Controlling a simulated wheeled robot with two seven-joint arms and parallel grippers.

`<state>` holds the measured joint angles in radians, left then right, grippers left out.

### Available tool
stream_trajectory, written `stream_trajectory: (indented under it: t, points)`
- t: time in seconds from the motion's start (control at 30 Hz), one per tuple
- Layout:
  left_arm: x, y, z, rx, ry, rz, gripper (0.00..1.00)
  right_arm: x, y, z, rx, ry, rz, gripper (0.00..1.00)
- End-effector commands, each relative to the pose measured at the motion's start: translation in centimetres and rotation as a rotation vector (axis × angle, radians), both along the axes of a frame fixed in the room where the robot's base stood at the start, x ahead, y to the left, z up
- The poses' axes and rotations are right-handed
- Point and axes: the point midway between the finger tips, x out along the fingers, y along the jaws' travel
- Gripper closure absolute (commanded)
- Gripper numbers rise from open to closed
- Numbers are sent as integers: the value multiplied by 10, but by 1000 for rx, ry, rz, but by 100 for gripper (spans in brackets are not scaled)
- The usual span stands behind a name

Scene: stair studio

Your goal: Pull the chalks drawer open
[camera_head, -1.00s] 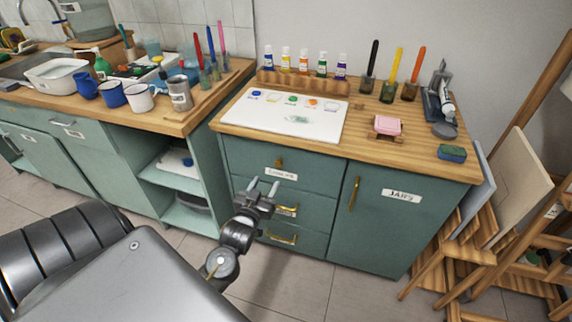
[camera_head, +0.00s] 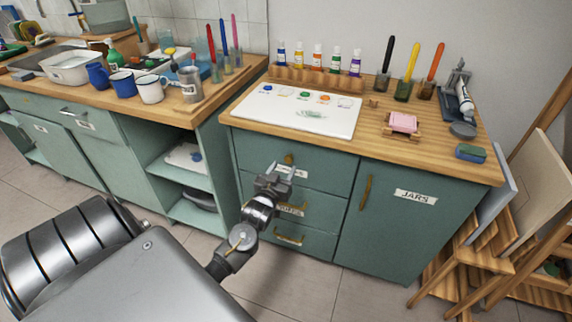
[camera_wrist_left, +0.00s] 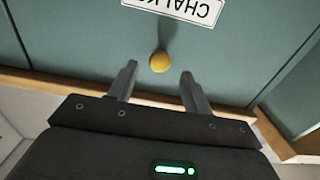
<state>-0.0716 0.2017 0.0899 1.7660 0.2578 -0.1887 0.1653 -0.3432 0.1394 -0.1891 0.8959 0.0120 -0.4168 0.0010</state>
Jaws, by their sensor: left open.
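The chalks drawer (camera_head: 316,166) is the top drawer of the green cabinet and is closed flush. Its small brass knob (camera_head: 289,158) shows above its white label in the head view. In the left wrist view the label (camera_wrist_left: 176,8) reads CHALKS upside down, partly cut off, with the round knob (camera_wrist_left: 160,62) near it. My left gripper (camera_head: 281,168) is open and empty in front of the drawer. In the left wrist view its fingertips (camera_wrist_left: 158,74) lie to either side of the knob's line, with the knob just beyond them. Contact cannot be made out. My right gripper is not in view.
Two lower drawers with bar handles (camera_head: 289,239) and a door labelled JARS (camera_head: 416,197) share the cabinet. The wooden top (camera_head: 365,152) holds a palette, paint bottles and brush jars. Open shelves (camera_head: 198,210) stand left. Wooden easels (camera_head: 500,240) crowd the right.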

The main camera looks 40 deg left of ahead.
Motion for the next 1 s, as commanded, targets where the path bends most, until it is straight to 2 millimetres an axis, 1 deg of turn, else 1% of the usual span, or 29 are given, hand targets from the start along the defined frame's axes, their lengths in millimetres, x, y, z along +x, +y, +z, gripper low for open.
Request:
stream_trajectory:
  t: [0.03, 0.1, 0.23, 0.37, 0.6, 0.9, 1.0]
  points:
    - [8, 3, 1, 0, -1, 0, 50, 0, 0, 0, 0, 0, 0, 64]
    - [17, 6, 0, 1, -1, 0, 50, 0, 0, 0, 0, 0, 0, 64]
    - [28, 10, 0, 1, -1, 0, 50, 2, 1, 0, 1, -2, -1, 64]
    - [32, 11, 0, 1, 0, 0, 50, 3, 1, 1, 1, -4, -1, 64]
    - [32, 11, 0, 1, 0, 0, 50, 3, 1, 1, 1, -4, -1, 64]
    - [32, 11, 0, 0, 0, 0, 89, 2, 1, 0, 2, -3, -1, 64]
    - [32, 11, 0, 0, 0, 0, 100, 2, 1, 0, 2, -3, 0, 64]
